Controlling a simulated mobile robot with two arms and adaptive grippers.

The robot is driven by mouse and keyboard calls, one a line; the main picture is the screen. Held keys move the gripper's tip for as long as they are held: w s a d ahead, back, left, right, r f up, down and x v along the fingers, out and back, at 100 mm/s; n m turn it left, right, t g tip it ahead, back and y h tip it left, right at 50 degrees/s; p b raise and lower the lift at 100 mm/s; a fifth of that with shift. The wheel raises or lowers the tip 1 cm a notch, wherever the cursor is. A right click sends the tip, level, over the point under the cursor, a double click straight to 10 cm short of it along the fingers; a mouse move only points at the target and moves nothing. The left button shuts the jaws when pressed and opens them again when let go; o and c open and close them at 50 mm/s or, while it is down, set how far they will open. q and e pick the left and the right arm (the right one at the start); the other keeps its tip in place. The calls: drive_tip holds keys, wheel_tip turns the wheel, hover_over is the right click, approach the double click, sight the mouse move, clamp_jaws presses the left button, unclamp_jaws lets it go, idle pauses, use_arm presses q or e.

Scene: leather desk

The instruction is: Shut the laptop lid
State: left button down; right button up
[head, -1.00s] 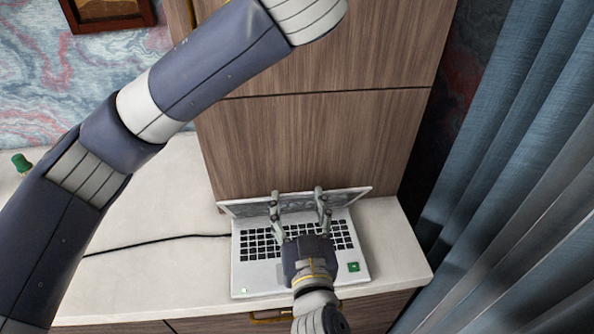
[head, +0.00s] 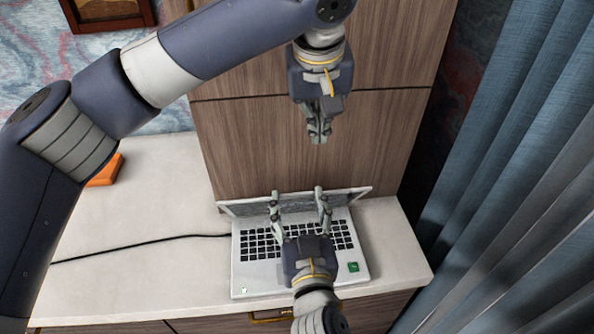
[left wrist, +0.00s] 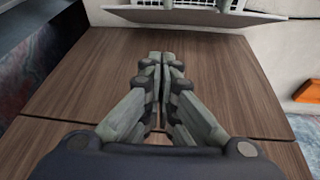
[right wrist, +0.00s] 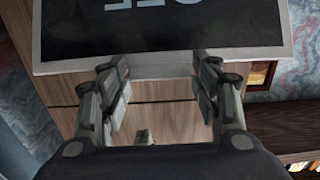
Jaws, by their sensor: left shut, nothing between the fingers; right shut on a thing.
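The laptop sits on the pale desk, its keyboard base (head: 250,280) toward me and its lid (head: 245,208) standing open at the back. The lid's dark screen with upside-down letters fills the top of the right wrist view (right wrist: 160,28). My right gripper (head: 297,192) reaches over the keyboard. Its fingers stand apart and hold at the lid, their tips overlapping its edge in the right wrist view (right wrist: 152,62). My left gripper (head: 318,138) is shut and empty, pointing down above and behind the lid. Its closed fingers show in the left wrist view (left wrist: 158,62), apart from the lid.
A wooden cabinet front (head: 290,150) stands right behind the laptop. A blue curtain (head: 510,150) hangs at the right. A black cable (head: 140,244) runs left from the laptop. An orange block (head: 105,172) lies at the left. The desk left of the laptop is otherwise clear.

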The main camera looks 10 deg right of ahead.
drive_tip(key=shift+f, duration=0.35)
use_arm(q)
drive_tip(key=shift+n+y, duration=0.3)
drive_tip(key=shift+y, duration=0.3)
drive_tip(key=a+f, duration=0.1)
drive_tip(key=f, duration=0.2)
drive_tip(key=a+f, duration=0.1)
drive_tip(key=f, duration=0.2)
drive_tip(key=w+a+f, duration=0.1)
drive_tip(key=f, duration=0.3)
drive_tip(key=shift+w+a, duration=0.1)
drive_tip(key=shift+a, duration=0.2)
drive_tip(key=shift+s+f, duration=0.45)
drive_tip(key=shift+s, duration=0.2)
drive_tip(key=shift+s+f, duration=0.3)
drive_tip(key=shift+s, duration=0.45)
